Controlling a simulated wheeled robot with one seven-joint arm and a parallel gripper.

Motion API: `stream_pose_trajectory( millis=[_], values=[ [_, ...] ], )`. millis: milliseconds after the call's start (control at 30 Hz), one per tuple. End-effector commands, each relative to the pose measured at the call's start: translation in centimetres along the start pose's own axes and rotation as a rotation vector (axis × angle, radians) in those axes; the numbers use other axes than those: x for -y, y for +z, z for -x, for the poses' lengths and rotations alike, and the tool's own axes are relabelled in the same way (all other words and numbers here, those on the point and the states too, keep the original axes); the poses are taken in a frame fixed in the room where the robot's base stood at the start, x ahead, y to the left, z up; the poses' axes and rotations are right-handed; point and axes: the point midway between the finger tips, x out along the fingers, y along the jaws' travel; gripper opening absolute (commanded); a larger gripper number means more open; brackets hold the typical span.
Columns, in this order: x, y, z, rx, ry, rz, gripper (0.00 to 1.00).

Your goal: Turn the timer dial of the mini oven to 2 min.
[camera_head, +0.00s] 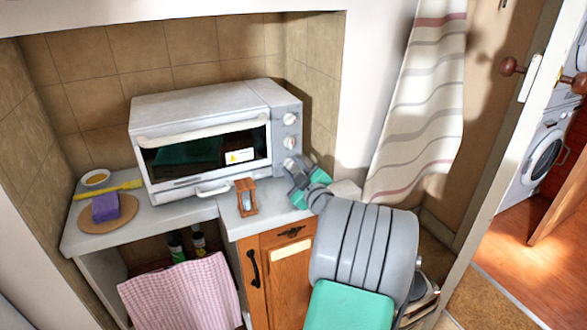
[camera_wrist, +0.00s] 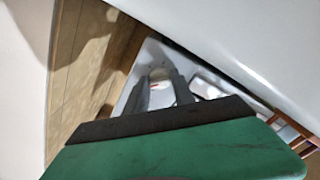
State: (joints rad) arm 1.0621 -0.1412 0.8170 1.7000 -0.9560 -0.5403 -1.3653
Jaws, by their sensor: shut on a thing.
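The mini oven (camera_head: 190,104) stands on the counter, white, with a dark glass door (camera_head: 205,150) that is closed. Its right-hand panel carries a column of dials: a top dial (camera_head: 290,118) and a middle dial (camera_head: 290,142) show clearly. My gripper (camera_head: 293,168) is at the lower end of this panel and largely hides the lowest dial, which I take for the timer dial. In the wrist view, my gripper (camera_wrist: 161,88) has its two grey fingers on either side of the pale dial (camera_wrist: 158,76), shut on it. A small red mark shows there; the scale cannot be read.
A wooden hourglass (camera_head: 246,197) stands on the counter just left of my gripper. A round board (camera_head: 118,222) with a purple sponge (camera_head: 105,207), a yellow brush and a small bowl are at the left. A striped curtain (camera_head: 420,110) hangs at the right.

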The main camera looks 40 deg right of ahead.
Motion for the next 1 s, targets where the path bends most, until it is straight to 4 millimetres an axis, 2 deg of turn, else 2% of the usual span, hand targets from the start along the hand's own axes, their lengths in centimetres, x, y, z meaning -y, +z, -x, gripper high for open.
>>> stream_pose_trajectory(
  millis=[333, 567, 600, 833, 1000],
  values=[
    [0.18, 0.11, 0.01, -0.001, 0.0, -0.104, 0.0],
    [0.06, -0.02, 0.02, 0.0, -0.001, -0.11, 0.0],
    [0.06, -0.01, 0.02, 0.0, -0.001, -0.109, 0.32],
    [0.03, 0.0, 0.02, 0.0, 0.0, -0.108, 0.51],
    [0.02, 0.0, 0.02, 0.0, 0.0, -0.108, 0.52]
  ],
)
